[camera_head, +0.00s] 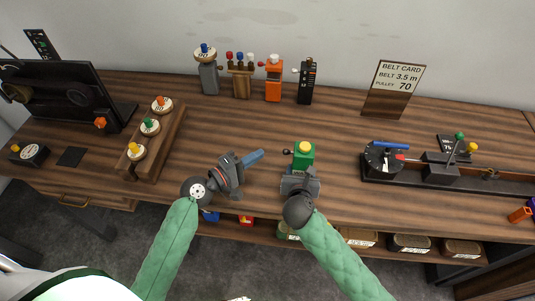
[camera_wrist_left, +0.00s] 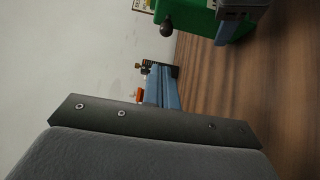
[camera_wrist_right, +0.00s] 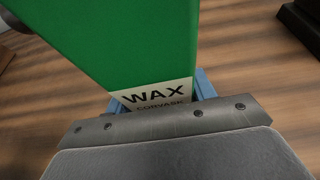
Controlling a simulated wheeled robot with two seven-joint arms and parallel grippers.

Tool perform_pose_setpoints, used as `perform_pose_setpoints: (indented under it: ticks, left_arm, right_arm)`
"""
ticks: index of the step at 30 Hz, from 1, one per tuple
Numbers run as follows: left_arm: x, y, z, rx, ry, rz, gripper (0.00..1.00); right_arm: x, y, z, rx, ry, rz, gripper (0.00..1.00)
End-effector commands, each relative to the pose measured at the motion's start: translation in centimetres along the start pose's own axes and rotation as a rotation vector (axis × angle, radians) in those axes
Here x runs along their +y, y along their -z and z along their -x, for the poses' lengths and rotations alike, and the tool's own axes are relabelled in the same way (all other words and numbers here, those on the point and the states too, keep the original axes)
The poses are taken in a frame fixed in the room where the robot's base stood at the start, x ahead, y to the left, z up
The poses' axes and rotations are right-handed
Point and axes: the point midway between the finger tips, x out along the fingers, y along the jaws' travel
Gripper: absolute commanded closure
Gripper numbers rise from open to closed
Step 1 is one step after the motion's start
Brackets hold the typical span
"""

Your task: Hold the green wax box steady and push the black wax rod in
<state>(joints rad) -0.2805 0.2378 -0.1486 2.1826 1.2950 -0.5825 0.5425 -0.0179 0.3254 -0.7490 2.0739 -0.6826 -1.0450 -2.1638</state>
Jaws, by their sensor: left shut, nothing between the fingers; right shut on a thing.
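The green wax box (camera_head: 303,158) stands upright on the bench with a yellow piece on top. The black wax rod (camera_head: 287,151) sticks out of its left side and ends in a round knob; the rod's knob also shows in the left wrist view (camera_wrist_left: 167,29). My right gripper (camera_head: 300,176) is shut on the box from the front. In the right wrist view the green box (camera_wrist_right: 125,40) with its "WAX" label lies between the blue fingers. My left gripper (camera_head: 258,155) is shut and empty, its fingers left of the knob, with a gap between.
A wooden rack (camera_head: 158,140) with coloured knobs stands to the left. Several small devices stand along the back, including an orange one (camera_head: 273,80). A belt card (camera_head: 392,90) and a black-based dynamo (camera_head: 384,158) are to the right. Bench between box and back row is clear.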

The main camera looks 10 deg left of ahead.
Motion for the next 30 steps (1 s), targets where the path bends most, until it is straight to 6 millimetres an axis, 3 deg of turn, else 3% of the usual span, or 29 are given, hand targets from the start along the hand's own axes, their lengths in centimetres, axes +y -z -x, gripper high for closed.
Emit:
perform_pose_setpoints:
  ticks: [12, 18, 27, 28, 30]
  left_arm:
    - [0.0, 0.0, 6.7, 0.001, 0.001, -0.002, 1.00]
    - [0.1, 0.0, 8.0, 0.001, -0.001, -0.001, 1.00]
    - [0.1, 0.1, 8.1, 0.001, -0.001, -0.002, 1.00]
    - [0.1, 0.1, 8.1, 0.001, -0.001, -0.002, 1.00]
    - [0.1, 0.1, 8.1, 0.001, -0.001, -0.002, 1.00]
  right_arm:
    - [0.0, 0.3, 0.0, 0.005, 0.000, 0.001, 0.83]
    - [0.0, 0.3, 0.0, 0.004, 0.001, 0.001, 0.83]
    - [-0.1, 0.2, -0.1, 0.003, 0.002, 0.001, 0.83]
    - [-0.1, 0.2, -0.1, 0.003, 0.002, 0.001, 0.42]
    - [-0.1, 0.2, -0.1, 0.003, 0.001, 0.001, 0.28]
